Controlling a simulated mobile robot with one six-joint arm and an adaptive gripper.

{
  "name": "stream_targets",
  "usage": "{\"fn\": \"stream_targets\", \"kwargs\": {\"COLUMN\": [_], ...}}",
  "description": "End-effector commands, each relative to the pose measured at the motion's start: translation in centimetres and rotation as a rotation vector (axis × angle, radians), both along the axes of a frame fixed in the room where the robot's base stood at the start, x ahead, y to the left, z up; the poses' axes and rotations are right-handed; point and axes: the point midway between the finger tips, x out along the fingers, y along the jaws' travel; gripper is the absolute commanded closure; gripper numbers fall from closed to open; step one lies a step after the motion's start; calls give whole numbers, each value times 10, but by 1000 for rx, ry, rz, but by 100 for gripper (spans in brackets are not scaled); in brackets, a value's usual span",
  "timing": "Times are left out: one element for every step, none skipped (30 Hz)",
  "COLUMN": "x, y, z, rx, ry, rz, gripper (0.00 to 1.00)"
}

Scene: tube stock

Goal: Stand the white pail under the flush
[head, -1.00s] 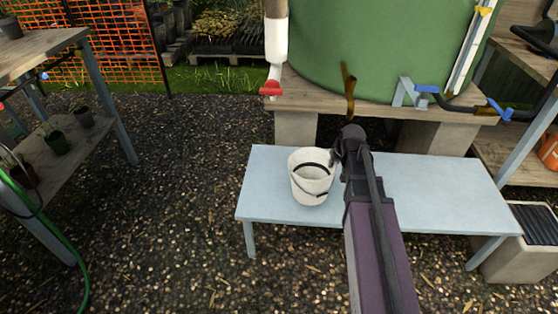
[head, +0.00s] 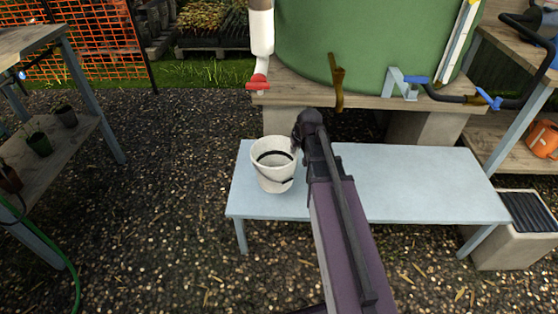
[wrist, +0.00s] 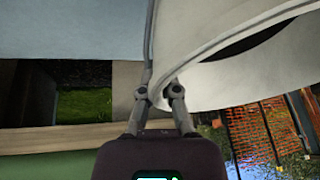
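The white pail (head: 270,178) is above or on the left part of the pale blue bench (head: 420,185); I cannot tell whether its base touches the top. It leans slightly. My gripper (head: 298,135) is at its right rim. In the wrist view, my gripper's fingers (wrist: 160,92) are closed on the pail's wall (wrist: 200,60), one on each side. The flush appears to be the white pipe (head: 261,35) with a red valve (head: 258,83) at its foot. It hangs left of the green tank, behind and above the pail.
The green tank (head: 370,45) stands on a wooden platform (head: 300,95) behind the bench. A brown spout (head: 338,85) and a blue-handled tap (head: 416,80) are at its front. The bench's right half is clear. A potting shelf (head: 75,135) stands at left, a grey trough (head: 520,240) at right.

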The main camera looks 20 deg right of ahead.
Motion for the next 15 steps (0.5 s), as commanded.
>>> {"fn": "stream_targets", "kwargs": {"x": [0,0,0,0,-1,-1,-2,-3,-4,-4,-5,-7,-8,-9,-10], "y": [-1,-1,-1,0,1,3,5,8,12,16,21,26,31,36,41], "z": [0,0,0,-1,-2,-3,-5,-6,-9,-11,-13,-16,-18,-20,-23], "rx": [0,1,1,1,1,2,2,2,3,4,6,7,9,10,12], "ry": [0,0,0,0,0,0,0,1,0,1,1,0,0,0,-1], "rz": [-1,-2,-3,-4,-6,-9,-12,-15,-23,-28,-35,-44,-52,-59,-69], "gripper": [100,100,100,100,100,100,100,100,100,100,100,100,100,100,100]}}
